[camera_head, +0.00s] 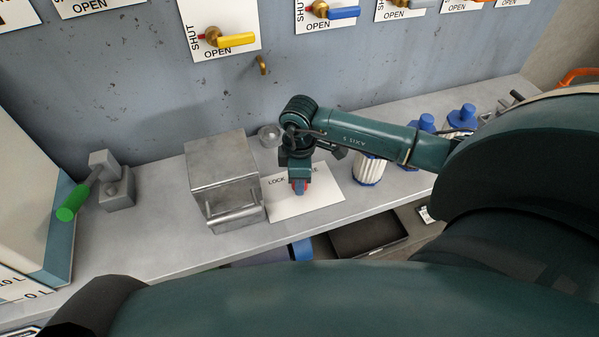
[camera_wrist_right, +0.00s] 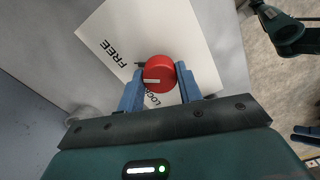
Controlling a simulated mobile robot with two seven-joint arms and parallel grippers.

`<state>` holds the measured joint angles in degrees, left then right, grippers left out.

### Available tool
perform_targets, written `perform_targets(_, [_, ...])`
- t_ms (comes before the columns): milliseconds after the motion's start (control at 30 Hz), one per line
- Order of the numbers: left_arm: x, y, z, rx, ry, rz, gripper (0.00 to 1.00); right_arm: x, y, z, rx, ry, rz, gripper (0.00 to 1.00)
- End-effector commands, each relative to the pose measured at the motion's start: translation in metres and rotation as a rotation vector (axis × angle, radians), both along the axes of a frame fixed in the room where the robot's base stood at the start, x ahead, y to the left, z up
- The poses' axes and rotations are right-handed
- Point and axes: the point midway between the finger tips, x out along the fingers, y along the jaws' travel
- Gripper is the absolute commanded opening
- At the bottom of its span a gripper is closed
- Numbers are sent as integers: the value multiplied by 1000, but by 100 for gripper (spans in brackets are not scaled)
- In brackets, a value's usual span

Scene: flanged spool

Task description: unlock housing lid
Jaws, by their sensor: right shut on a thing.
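The red round knob (camera_wrist_right: 160,68) with a white mark sits on the white LOCK/FREE plate (camera_head: 325,188). In the right wrist view the two blue fingers of my right gripper (camera_wrist_right: 160,88) are shut on it, one on each side. The white mark lies on the lower left part of the knob's face. In the head view my right gripper (camera_head: 299,188) points down at the plate and mostly hides the knob. The grey metal housing (camera_head: 222,165), a box with a bar handle at its front, stands just left of the plate, its lid down.
Blue-and-white canisters (camera_head: 369,170) stand right of the plate. A green-handled lever (camera_head: 76,200) on a grey block is at the left. Valves with coloured handles (camera_head: 236,40) line the wall behind. The bench front between lever and housing is clear.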

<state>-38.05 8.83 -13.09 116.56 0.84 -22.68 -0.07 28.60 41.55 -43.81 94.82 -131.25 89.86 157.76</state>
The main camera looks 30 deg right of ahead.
Motion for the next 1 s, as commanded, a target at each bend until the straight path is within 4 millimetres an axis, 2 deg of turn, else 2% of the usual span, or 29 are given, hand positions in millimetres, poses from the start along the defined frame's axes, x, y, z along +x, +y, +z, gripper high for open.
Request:
perform_targets(533, [0,0,-2,0,7,6,36,1,-1,1,-2,-1,-30,12])
perform_targets(567, [-1,0,-2,0,8,5,36,1,-1,1,-2,-1,-30,36])
perform_targets(600, [-1,0,-2,0,8,5,36,1,-1,1,-2,-1,-30,39])
perform_targets(800, [-1,-1,-1,-3,6,3,36,0,-1,0,-1,0,-28,56])
perform_targets(1000, [0,-2,1,-3,1,0,36,0,0,0,-1,-1,-27,57])
